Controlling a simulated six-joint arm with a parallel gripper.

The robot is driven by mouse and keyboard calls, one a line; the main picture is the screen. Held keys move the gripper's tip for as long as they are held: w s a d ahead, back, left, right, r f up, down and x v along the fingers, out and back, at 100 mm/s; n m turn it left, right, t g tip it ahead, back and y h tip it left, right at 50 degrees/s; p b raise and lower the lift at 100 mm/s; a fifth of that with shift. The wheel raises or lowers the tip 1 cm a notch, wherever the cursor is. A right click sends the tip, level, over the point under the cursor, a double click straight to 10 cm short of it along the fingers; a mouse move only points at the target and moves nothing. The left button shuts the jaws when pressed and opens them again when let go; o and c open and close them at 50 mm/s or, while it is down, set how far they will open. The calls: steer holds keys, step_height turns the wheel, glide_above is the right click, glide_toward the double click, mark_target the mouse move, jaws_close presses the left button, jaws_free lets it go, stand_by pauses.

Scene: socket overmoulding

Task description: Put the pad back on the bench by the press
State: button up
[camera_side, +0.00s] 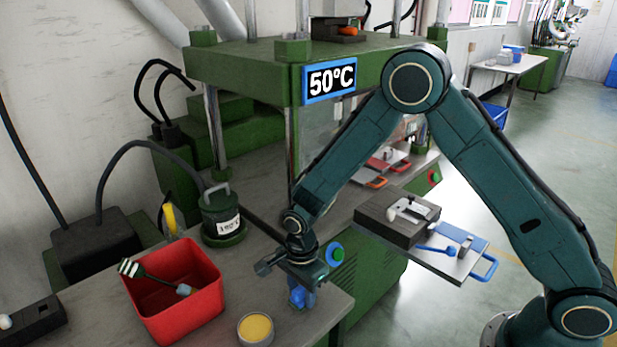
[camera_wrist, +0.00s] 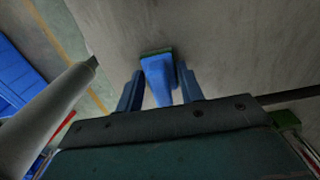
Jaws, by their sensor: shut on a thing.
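The pad has a blue handle (camera_wrist: 158,78) and a thin green edge at its far end in the wrist view. My gripper (camera_wrist: 160,88) is shut on the blue handle, one finger on each side. In the side view my gripper (camera_side: 300,292) points down over the front right corner of the grey bench (camera_side: 285,325), and the pad is mostly hidden by the fingers. The pad's foot is at or just above the bench top; I cannot tell whether it touches. The green press (camera_side: 240,65) with a 50ºC sign stands behind.
A red bin (camera_side: 170,292) holding a brush (camera_side: 150,276) is left of my gripper. A round tin of yellow stuff (camera_side: 256,329) is close by at the front. A dark green pot (camera_side: 222,215) stands behind. A tray with a blue handle (camera_side: 484,267) is at the right.

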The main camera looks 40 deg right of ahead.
steer(key=shift+f, duration=0.1)
steer(key=o, duration=1)
step_height(320, 180, up, 12)
steer(key=shift+r, duration=0.15)
stand_by(0.4)
steer(key=shift+r, duration=0.1)
stand_by(0.4)
